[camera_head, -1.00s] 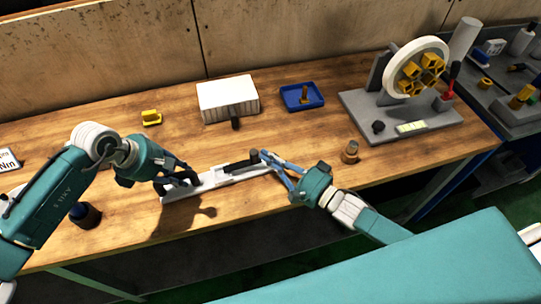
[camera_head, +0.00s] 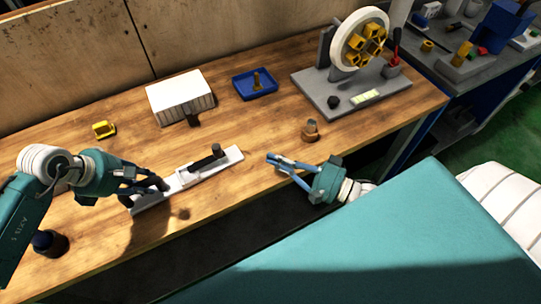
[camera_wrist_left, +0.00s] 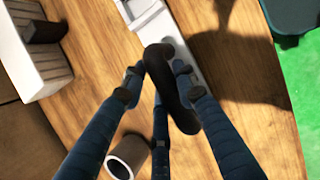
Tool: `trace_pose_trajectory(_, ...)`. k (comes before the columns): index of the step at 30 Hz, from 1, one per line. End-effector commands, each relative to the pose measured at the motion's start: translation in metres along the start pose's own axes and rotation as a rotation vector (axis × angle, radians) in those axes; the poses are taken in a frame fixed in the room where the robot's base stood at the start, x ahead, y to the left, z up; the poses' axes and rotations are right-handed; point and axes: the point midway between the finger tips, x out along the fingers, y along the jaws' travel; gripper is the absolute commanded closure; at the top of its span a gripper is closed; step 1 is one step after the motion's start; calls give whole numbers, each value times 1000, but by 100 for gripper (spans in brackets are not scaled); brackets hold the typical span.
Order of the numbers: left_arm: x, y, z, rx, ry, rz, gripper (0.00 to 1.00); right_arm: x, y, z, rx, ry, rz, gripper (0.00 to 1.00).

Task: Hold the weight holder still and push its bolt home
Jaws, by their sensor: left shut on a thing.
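The weight holder (camera_head: 232,156) is a long pale bar lying on the wooden table near its front edge. A black bolt (camera_head: 206,161) lies along its middle, with a knob at its right end. My left gripper (camera_head: 155,188) is shut on a dark handle at the holder's left end. In the left wrist view, the fingers sit on either side of this black handle (camera_wrist_left: 167,82), with the pale holder (camera_wrist_left: 186,62) beneath. My right gripper (camera_head: 270,157) is right of the holder, apart from it, with its fingertips together and nothing visible between them. How far the bolt sits in is unclear.
A white box (camera_head: 180,98), a blue tray (camera_head: 241,91) and a yellow piece (camera_head: 104,129) stand behind. A grey stand with a wheel (camera_head: 358,40) is at the back right. A small brown-and-grey piece (camera_head: 310,130) stands near the right gripper. A dark cylinder (camera_head: 48,243) stands front left.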

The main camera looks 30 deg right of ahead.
Motion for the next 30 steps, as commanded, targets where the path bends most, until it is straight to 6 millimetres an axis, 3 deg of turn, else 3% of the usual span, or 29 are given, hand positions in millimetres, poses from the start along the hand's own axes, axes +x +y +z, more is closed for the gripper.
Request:
trace_pose_trajectory(7,0,1,-1,-1,1,2,100,0,0,0,0,0,0,100)
trace_pose_trajectory(8,0,1,-1,-1,1,2,69,0,0,0,0,0,0,100)
trace_pose_trajectory(11,-1,1,-1,-1,1,2,49,0,0,0,0,0,0,100)
trace_pose_trajectory(22,-5,1,-1,0,1,3,49,0,0,0,0,0,0,100)
trace_pose_trajectory(26,-22,2,-2,-1,2,6,49,0,0,0,0,0,0,100)
trace_pose_trajectory(30,-52,2,-2,1,3,6,49,0,0,0,0,0,0,100)
